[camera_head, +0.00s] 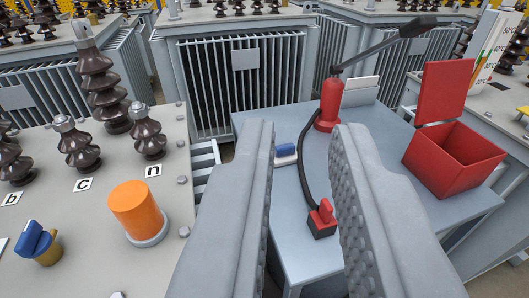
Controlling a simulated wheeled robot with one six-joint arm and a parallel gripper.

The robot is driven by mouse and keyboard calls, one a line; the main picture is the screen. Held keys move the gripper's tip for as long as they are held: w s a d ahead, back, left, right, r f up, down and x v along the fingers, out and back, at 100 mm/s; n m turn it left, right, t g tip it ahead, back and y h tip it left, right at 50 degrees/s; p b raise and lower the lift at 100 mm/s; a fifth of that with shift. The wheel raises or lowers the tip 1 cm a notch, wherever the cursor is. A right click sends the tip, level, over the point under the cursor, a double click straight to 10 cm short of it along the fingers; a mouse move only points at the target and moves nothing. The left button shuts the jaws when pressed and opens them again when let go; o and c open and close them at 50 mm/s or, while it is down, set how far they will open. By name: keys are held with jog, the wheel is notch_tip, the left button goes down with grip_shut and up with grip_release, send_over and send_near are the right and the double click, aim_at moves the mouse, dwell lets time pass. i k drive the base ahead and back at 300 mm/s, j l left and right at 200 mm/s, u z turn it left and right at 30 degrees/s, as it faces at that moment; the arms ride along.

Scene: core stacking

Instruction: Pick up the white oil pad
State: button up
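My gripper (304,132) is open, its two grey fingers reaching forward over a blue-grey table (300,230). Nothing shows between the fingers except the table and things beyond them. A white, flat, upright piece (362,84) stands at the back of the table, behind the red hand pump (328,104); it may be the white oil pad, but I cannot be sure. Its lower part is grey. A small blue and white item (286,152) lies on the table beside the left finger, which partly hides it. My gripper is apart from the white piece.
A red open box (452,160) with a raised lid stands on the table's right. A black hose runs from the pump to a red and black block (322,216). At left, a transformer top carries brown insulators (104,88), an orange cap (136,208) and a blue valve (36,240).

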aim_at(285, 154)
jog(key=u, duration=1.65)
jog(key=z, duration=1.65)
jog(key=i+l+u, duration=0.1)
jog(key=l, duration=0.35)
jog(key=i+l+u, duration=0.15)
jog(key=l, duration=0.25)
jog(key=i+l+u, duration=0.1)
jog(key=l, duration=0.35)
